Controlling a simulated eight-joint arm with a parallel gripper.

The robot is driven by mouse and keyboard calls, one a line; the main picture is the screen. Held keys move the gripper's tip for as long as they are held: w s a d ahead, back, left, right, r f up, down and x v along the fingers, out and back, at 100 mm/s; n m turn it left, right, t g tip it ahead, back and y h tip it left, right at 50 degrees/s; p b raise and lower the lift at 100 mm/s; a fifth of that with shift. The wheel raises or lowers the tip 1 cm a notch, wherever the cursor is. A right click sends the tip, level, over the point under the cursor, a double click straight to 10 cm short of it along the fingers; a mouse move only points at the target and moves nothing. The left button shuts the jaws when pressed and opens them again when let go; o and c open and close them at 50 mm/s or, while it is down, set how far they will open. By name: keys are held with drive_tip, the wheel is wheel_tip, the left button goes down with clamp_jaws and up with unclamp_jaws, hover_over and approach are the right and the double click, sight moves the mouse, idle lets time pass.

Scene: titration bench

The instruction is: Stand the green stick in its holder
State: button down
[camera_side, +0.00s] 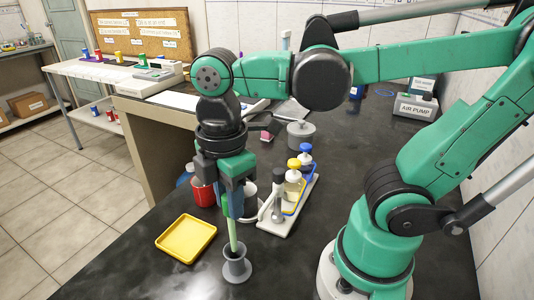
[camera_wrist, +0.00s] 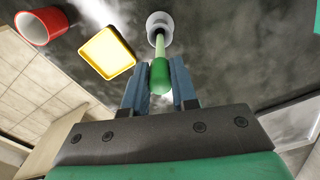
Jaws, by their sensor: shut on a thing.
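The green stick has a dark green thick end and a pale green shaft (camera_side: 233,235); in the wrist view it (camera_wrist: 160,76) lies between the blue fingers. My gripper (camera_side: 236,208) is shut on its thick upper part, and the fingers also show in the wrist view (camera_wrist: 159,68). The stick is near upright, thin end down. The grey holder (camera_side: 237,268) stands on the black bench below my gripper. The stick's lower end meets the holder's mouth in the side view; how deep it sits is hidden. The holder's round rim also shows in the wrist view (camera_wrist: 159,19).
A yellow tray (camera_side: 186,239) lies left of the holder. A red cup (camera_side: 203,193) stands behind the tray. A white rack (camera_side: 291,211) with yellow- and blue-capped bottles is right of my gripper. Bare bench lies in front of the tray.

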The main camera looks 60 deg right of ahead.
drive_tip(key=shift+f, duration=2.7)
idle(0.6)
drive_tip(key=shift+c, duration=1.1)
unclamp_jaws()
drive_tip(key=shift+r, duration=3)
